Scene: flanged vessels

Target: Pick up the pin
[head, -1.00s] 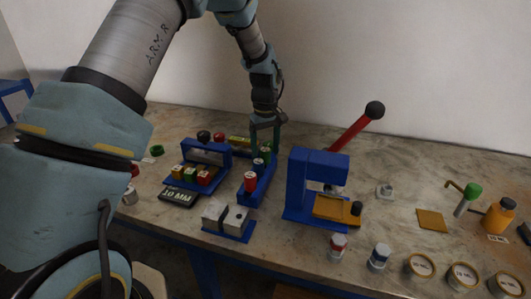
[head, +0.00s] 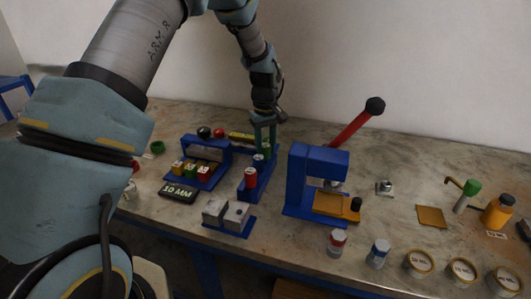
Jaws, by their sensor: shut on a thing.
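A narrow blue rack (head: 262,184) stands left of the middle of the bench, with several pins in a row in it. The nearest pin (head: 251,178) is red with a pale top. Behind it is another pin with a pale top (head: 258,161). My gripper (head: 265,128) points down over the rack's far end, with its fingers close together. It is shut on a pin, which the fingers and the green parts beside them mostly hide. I cannot tell that pin's colour or whether it is clear of the rack.
A blue press (head: 309,185) with a red lever (head: 348,131) stands close to the right of the rack. On the left is a blue stand (head: 183,179) with coloured blocks and a dark "10 MM" plate (head: 178,193). Grey blocks (head: 228,213) sit in front. Bottles and round tubs are at right.

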